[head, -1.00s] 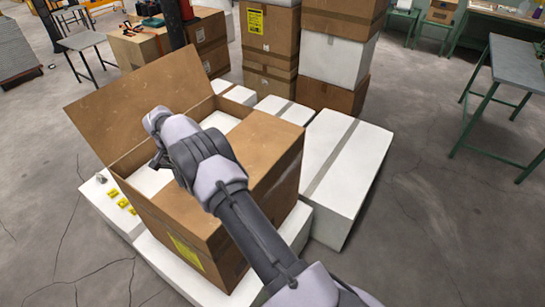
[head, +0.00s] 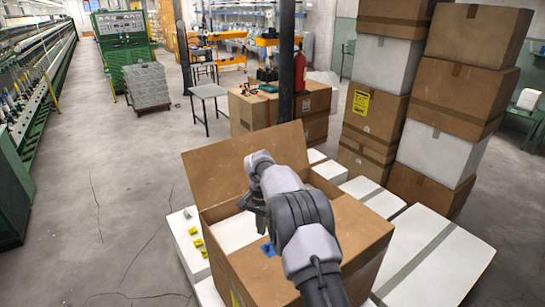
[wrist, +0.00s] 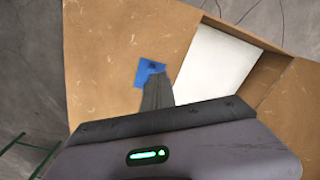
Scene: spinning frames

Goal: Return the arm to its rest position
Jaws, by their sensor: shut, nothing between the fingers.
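My arm reaches from the bottom of the head view over an open cardboard box. My gripper (head: 259,224) points down above the box. In the wrist view its dark fingers (wrist: 156,92) are together with nothing between them. A small blue piece (wrist: 150,72) lies on the closed brown flap just beyond the fingertips. The blue piece (head: 268,249) also shows beside the gripper in the head view. I cannot tell the exact gap between the fingers and the flap.
The cardboard box (head: 310,262) has one flap (head: 225,165) raised at the back and a white inside. White cartons (head: 440,258) lie to its right, below tall box stacks (head: 455,100). Yellow pieces (head: 197,242) lie to its left. The floor (head: 110,220) at left is clear.

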